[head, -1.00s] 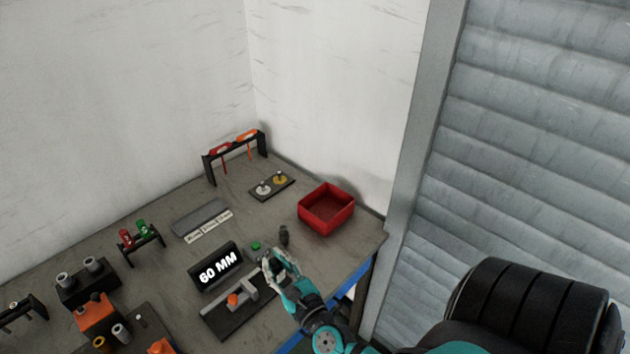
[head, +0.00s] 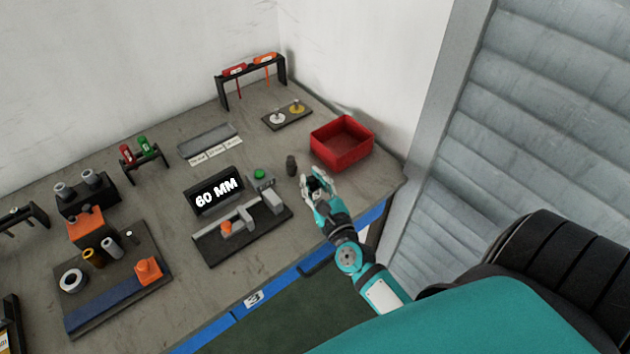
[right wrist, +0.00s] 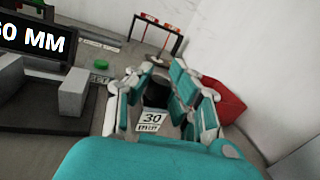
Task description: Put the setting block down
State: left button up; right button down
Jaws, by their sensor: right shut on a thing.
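My right gripper (head: 317,184) is low over the right part of the workbench, near its front edge. In the right wrist view its fingers (right wrist: 160,90) are closed around the setting block (right wrist: 150,120), a dark piece with a white label reading 30. The fingers hide most of the block, and I cannot tell whether its underside touches the bench. In the head view the block is too small and covered to make out clearly. My left gripper is not in view.
The measuring fixture (head: 240,237) with its 60 MM display (head: 217,193) and green button (head: 260,174) is left of the gripper. A small dark cylinder (head: 291,165) stands close by. A red bin (head: 341,142) is behind right. A grey tray (head: 209,143) lies farther back.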

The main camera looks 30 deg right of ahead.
aim_at(315, 183)
jog(key=f+b, duration=0.1)
jog(key=w+d+f+b, duration=0.2)
jog(key=shift+w+f, duration=0.1)
jog(key=shift+f, duration=0.2)
jog(key=shift+f+b, duration=0.15)
jog(key=shift+b, duration=0.2)
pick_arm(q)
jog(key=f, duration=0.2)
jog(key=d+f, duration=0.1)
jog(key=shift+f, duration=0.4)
pick_arm(e)
jog(key=c, duration=1.2)
grip_release()
jog(key=shift+c, duration=0.2)
